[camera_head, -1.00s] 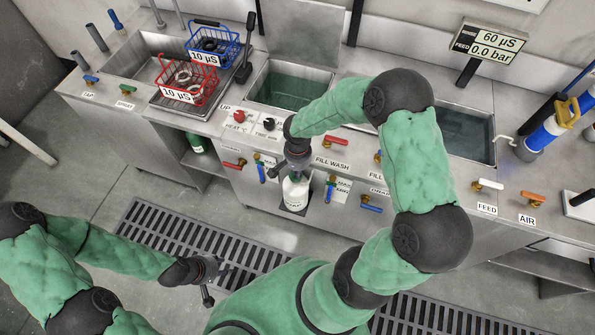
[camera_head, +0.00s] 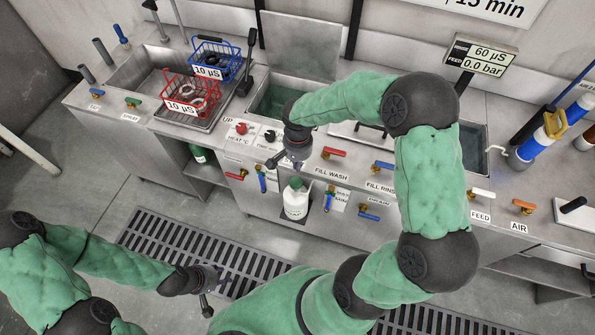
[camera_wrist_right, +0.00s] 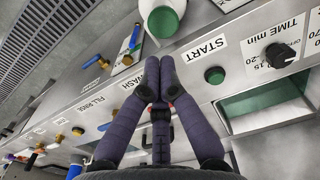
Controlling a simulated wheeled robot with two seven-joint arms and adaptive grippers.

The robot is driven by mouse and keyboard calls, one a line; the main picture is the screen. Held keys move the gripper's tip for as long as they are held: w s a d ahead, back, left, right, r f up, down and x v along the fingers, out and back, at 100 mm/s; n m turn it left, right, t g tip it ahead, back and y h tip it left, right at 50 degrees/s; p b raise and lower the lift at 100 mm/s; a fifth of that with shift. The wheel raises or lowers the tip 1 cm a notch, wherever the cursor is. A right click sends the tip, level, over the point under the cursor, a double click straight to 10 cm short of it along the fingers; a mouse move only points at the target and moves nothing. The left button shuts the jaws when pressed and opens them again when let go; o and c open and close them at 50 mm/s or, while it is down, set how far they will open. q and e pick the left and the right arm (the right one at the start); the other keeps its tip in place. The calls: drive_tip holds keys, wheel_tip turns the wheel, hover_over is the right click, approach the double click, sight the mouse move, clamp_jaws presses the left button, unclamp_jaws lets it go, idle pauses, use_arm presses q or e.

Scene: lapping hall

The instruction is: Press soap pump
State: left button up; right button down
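A green START button (camera_wrist_right: 214,75) and a TIME knob (camera_wrist_right: 280,56) are beside the right fingers. Blue-handled valves (camera_head: 329,199) stick out close to the bottle. Red (camera_head: 190,92) and blue (camera_head: 214,62) baskets sit at the back left. The floor grating (camera_head: 165,235) is clear.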

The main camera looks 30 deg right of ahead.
drive_tip(key=shift+r, duration=1.45)
drive_tip(key=shift+s, duration=0.1)
drive_tip(key=s+a+f+n+y+b, duration=0.1)
drive_tip(key=s+a+f, duration=0.3)
drive_tip(key=f, duration=0.4)
drive_tip(key=s+a+f+n+y+b, duration=0.1)
drive_tip(key=s+a+f+n, duration=0.3)
drive_tip(key=a+f, duration=0.3)
drive_tip(key=s+a+f+n+y, duration=0.2)
drive_tip(key=s+a+f, duration=0.3)
drive_tip(key=f, duration=0.4)
drive_tip(key=shift+s+a+f+b, duration=0.15)
drive_tip(key=shift+s+a+b, duration=0.2)
drive_tip(key=shift+a, duration=0.3)
drive_tip(key=shift+w, duration=0.2)
